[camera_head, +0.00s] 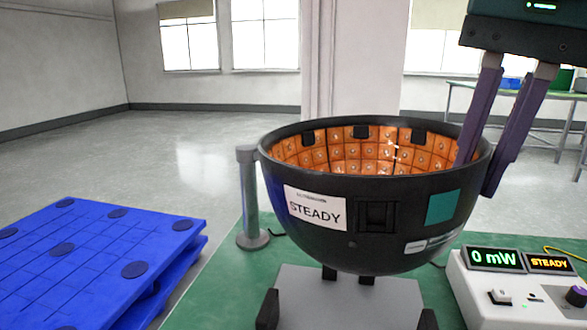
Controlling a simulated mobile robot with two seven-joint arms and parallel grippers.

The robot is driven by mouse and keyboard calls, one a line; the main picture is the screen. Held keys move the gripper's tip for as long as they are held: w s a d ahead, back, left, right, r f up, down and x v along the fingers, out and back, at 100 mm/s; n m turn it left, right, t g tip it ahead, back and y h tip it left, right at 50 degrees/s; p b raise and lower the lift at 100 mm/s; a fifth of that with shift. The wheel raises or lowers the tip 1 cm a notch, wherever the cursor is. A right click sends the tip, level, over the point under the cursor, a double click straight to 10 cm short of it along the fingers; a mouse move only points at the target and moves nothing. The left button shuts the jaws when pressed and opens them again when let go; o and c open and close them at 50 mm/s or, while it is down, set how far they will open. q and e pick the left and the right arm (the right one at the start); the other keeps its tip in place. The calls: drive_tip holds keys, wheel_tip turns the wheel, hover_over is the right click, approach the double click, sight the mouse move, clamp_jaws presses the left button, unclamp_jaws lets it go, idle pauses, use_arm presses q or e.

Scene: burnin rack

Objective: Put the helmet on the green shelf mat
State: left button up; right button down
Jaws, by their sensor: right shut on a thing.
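The helmet (375,232) is a black upturned shell with orange lamp panels inside and a white "STEADY" label on its front. My right gripper (478,172) comes down from the upper right. It is shut on the helmet's right rim, one purple finger inside the shell and one outside. The helmet is over a grey stand (350,300) with black posts; I cannot tell whether it touches them. A green surface (222,292) lies under the stand; I cannot tell whether it is the shelf mat. My left gripper is not in view.
A grey post (247,200) stands close to the helmet's left side. A control box (520,290) reading "0 mW" and "STEADY" is at the lower right. Blue pallets (95,250) lie at left. Open floor extends behind, with a green-topped table (465,84) at the far right.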

drive_tip(key=s+r+n+p, duration=0.2)
drive_tip(key=s+r+p, duration=0.1)
drive_tip(key=r+p, duration=1.3)
drive_tip(key=s+r+n+p, duration=0.3)
drive_tip(key=s+r+p, duration=0.1)
drive_tip(key=r+p, duration=1.3)
drive_tip(key=s+r+n+y+p, duration=0.1)
drive_tip(key=s+r+n+p, duration=0.2)
drive_tip(key=r+p, duration=1.3)
drive_tip(key=shift+s+a+r+g+p, duration=0.15)
drive_tip(key=shift+s+r+g+p, duration=0.2)
drive_tip(key=shift+r+g, duration=0.1)
